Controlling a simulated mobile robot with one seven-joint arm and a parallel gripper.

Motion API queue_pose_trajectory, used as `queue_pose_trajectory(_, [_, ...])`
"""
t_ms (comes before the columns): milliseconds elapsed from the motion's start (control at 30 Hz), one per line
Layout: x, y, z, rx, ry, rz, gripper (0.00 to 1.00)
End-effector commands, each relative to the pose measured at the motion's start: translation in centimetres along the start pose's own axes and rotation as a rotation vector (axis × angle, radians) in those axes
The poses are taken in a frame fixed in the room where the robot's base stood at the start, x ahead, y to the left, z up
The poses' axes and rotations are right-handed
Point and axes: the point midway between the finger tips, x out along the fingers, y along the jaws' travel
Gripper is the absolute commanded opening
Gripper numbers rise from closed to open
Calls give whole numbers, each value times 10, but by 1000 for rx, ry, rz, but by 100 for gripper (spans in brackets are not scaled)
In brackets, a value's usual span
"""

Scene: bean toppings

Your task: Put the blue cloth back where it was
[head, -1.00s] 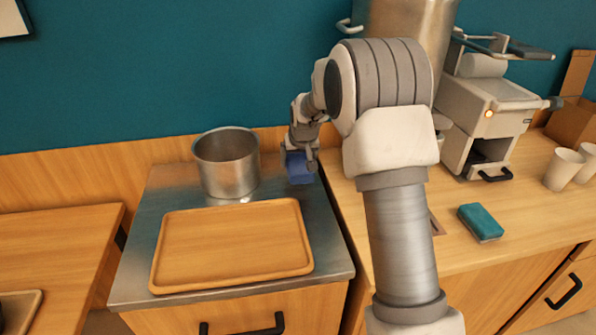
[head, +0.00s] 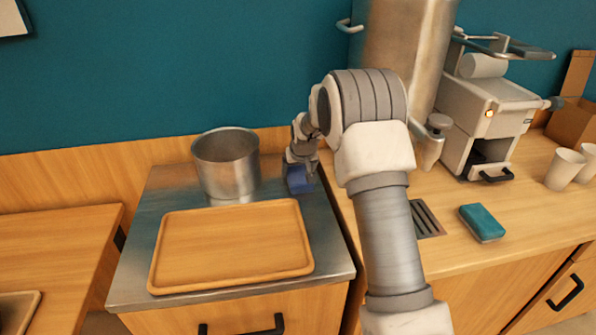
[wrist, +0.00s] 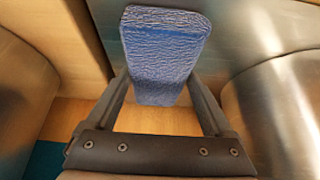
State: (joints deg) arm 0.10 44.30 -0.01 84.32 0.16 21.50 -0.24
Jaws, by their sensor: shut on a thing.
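The blue cloth (head: 299,179) is a folded block at the back right of the steel counter top (head: 172,185), right of the steel pot (head: 226,165). My gripper (head: 302,168) reaches down to it from above. In the wrist view the blue cloth (wrist: 165,42) is wrinkled and sits between the two fingers of my gripper (wrist: 160,82), which are shut on it. The cloth is low, at or just above the steel; I cannot tell whether it touches. My gripper hides part of the cloth in the head view.
A wooden tray (head: 232,247) lies in front of the pot on the same steel top. On the wooden counter to the right are a teal sponge (head: 481,222), a drain grate (head: 425,218), a white machine (head: 490,120) and paper cups (head: 565,168). A blue-green wall is behind.

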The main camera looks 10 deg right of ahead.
Motion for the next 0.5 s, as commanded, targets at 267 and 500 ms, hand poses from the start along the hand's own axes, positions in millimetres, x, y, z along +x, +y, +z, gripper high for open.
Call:
queue_pose_trajectory(267, [1,0,1,0,-1,0,100])
queue_pose_trajectory(500, [-10,0,-2,0,1,0,100])
